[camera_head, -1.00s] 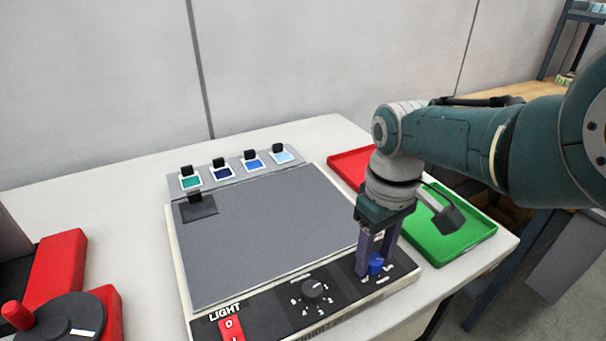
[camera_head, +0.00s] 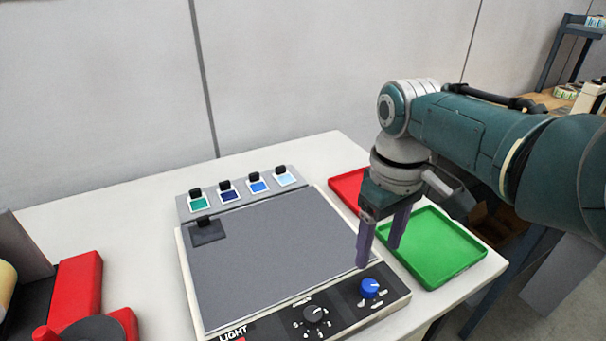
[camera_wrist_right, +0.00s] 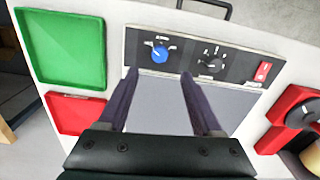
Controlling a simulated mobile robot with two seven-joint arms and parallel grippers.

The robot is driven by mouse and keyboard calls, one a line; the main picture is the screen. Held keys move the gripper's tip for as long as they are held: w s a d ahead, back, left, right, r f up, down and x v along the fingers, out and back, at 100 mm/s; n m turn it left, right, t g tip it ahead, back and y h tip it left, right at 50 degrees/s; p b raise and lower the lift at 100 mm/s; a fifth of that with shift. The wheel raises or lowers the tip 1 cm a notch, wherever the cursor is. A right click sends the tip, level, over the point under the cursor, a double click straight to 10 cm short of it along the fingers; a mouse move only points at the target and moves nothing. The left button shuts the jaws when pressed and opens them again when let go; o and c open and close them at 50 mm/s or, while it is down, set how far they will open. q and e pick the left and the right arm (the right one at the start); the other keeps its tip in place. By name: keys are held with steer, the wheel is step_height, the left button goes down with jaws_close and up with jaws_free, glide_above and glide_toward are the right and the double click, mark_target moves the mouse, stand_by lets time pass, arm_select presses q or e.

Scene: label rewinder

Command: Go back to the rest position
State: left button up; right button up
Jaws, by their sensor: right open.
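My right gripper (camera_head: 379,239) is open and empty, raised above the right front part of the light box panel. In the right wrist view its two purple fingers (camera_wrist_right: 158,76) stand apart, with the blue knob (camera_wrist_right: 160,54) showing beyond and between their tips. In the head view the blue knob (camera_head: 370,288) sits on the black control panel (camera_head: 340,312), below the fingertips and apart from them. A black dial (camera_head: 314,313) is to its left. My left gripper is not in view.
The grey work surface (camera_head: 280,240) has several colour swatches (camera_head: 257,183) along its back. A green tray (camera_head: 440,250) and a red tray (camera_head: 347,187) lie to the right. A red machine (camera_head: 78,290) stands at left. A shelf (camera_head: 565,50) is at far right.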

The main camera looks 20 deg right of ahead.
steer(key=shift+r, duration=0.35)
steer(key=s+f+t+h, duration=0.1)
steer(key=s+f, duration=0.1)
steer(key=s, duration=0.6)
steer(key=s+a+r+t+y, duration=0.1)
steer(key=s+a+r, duration=0.25)
steer(key=s, duration=0.25)
steer(key=s+a+r+t, duration=0.1)
steer(key=s+a+r, duration=0.1)
steer(key=s+r, duration=0.3)
steer(key=w+p+v, duration=0.2)
steer(key=p+v, duration=1.1)
steer(key=p, duration=0.1)
steer(key=w+r+p+v, duration=0.1)
steer(key=w+p+v, duration=0.2)
steer(key=p+v, duration=1)
steer(key=shift+a+r+t+p, duration=0.3)
steer(key=shift+a+r+p, duration=0.1)
steer(key=shift+r, duration=0.6)
